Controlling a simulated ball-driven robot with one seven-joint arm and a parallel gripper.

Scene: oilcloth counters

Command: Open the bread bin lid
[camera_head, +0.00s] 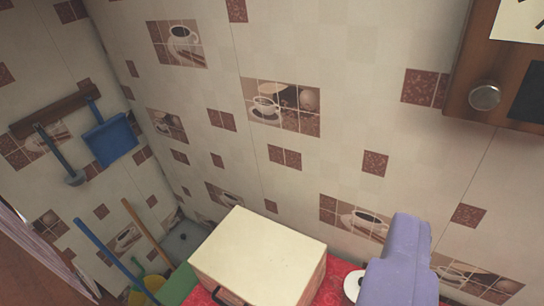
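A cream box with a flat top and a tan side, which looks like the bread bin (262,252), stands at the bottom middle of the view. Its top lies flat and looks closed. A dark handle (222,297) shows low on its front, partly cut off by the bottom edge. The lower front of the box is out of view.
The box stands on a red patterned counter (336,272). A lavender object (400,265) stands close to its right, with a white round part beside it. A wooden cabinet with a knob (485,96) is at upper right. Blue tools hang at left above leaning handles.

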